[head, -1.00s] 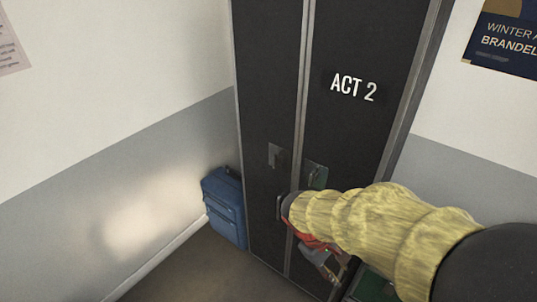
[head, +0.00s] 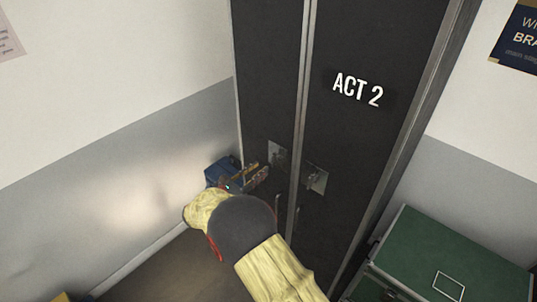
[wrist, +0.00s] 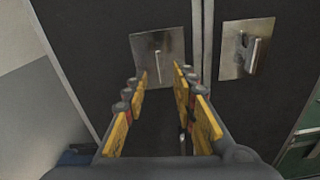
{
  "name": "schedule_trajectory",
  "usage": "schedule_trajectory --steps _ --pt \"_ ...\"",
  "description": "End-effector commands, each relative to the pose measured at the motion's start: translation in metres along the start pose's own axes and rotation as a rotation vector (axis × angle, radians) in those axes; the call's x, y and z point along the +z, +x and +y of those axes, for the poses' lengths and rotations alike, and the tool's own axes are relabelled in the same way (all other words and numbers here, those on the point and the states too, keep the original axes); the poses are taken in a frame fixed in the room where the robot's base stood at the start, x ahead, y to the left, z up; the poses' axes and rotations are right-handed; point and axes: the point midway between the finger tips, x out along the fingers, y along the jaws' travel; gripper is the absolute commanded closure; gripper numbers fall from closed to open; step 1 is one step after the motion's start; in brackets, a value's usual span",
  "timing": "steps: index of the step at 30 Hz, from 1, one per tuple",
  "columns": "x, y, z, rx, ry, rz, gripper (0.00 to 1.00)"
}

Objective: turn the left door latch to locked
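The left door latch (head: 277,152) is a metal plate with a small lever on the narrow left door (head: 265,70) of the black wardrobe. In the wrist view the left latch (wrist: 142,50) is straight ahead, its lever (wrist: 157,68) hanging about upright. My gripper (head: 259,172) is just in front of it and a little low. In the wrist view my gripper (wrist: 159,76) is open and empty, its yellow-padded fingers spread below and to either side of the lever, with no clear contact. The gripper partly hides the lower left door in the head view.
A second latch (head: 317,179) is on the right door, marked ACT 2; it shows right of my fingers in the wrist view (wrist: 237,52). A blue case (head: 216,172) stands by the left wall. A green trunk (head: 420,245) stands at right.

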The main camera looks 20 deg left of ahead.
Motion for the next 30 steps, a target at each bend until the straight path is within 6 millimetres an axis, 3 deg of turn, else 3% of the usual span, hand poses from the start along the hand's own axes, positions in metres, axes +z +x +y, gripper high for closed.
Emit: schedule_trajectory --steps 3,7,21,30 --pt "0.012 0.000 0.003 0.013 -0.074 -0.053 0.73" --pt "0.013 0.008 0.002 0.008 -0.095 -0.053 0.73" --pt "0.016 0.071 0.002 0.007 -0.092 -0.051 0.73" --pt "0.017 0.078 0.003 0.009 -0.092 -0.050 0.73"
